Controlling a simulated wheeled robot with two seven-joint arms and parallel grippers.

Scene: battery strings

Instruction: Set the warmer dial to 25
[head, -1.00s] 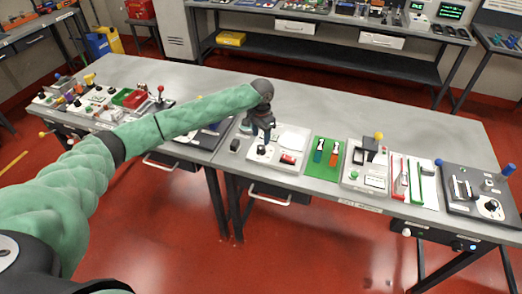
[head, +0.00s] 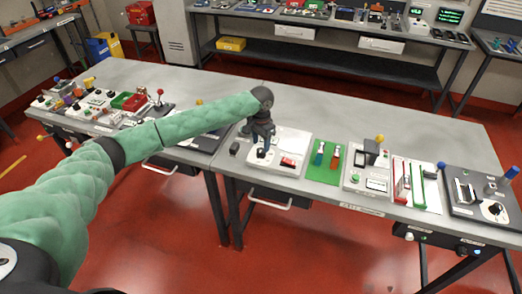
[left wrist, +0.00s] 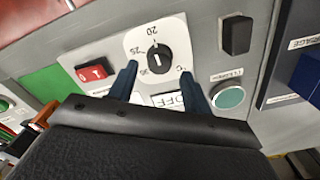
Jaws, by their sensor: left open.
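The warmer dial (left wrist: 158,58) is a round black knob on a white plate marked 20, 25, 30 and °C in the left wrist view. A short white mark on the knob appears to point toward the 20 side; its exact setting is hard to read. My left gripper (left wrist: 161,84) is open, pointing at the panel, with its two dark blue fingers spread to either side near the dial's lower edge. They do not hold the knob. In the head view the same gripper (head: 262,137) is over the white panel (head: 298,140) and partly hides the dial. My right gripper is not in view.
Beside the dial are a red rocker switch (left wrist: 93,73), a label reading OFF (left wrist: 168,100), a green round button (left wrist: 229,97) and a black block (left wrist: 236,35). A green mat (head: 324,174) with tools lies to the right. The table behind the panel is clear.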

